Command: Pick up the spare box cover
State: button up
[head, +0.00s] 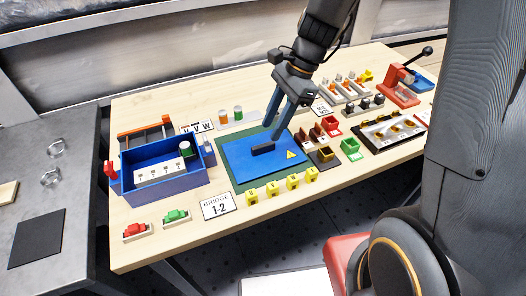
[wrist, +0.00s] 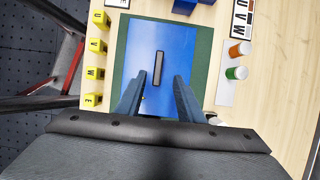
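The spare box cover (head: 243,158) is a flat blue plate with a dark bar handle (head: 263,148) and a yellow warning triangle. It lies on a green mat (head: 228,166) on the wooden bench. In the wrist view the cover (wrist: 141,50) shows with its handle (wrist: 158,68) upright in the picture. My gripper (head: 272,130) is over the cover's far side, pointing down.
A blue open box (head: 150,189) with a white terminal block stands left of the mat. Yellow lettered blocks (head: 282,187) line the near edge. An orange and a green cylinder (head: 230,115) stand behind.

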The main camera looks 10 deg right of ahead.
aim_at(265, 144)
jog(key=shift+s+p+x, duration=0.1)
jog(key=shift+p+x, duration=0.25)
jog(key=shift+x, duration=1.25)
jog(key=shift+s+p+x, duration=0.15)
jog(key=shift+p+x, duration=0.2)
jog(key=shift+x, duration=1.2)
jog(key=shift+d, duration=0.1)
jog(key=shift+c, duration=0.2)
grip_shut()
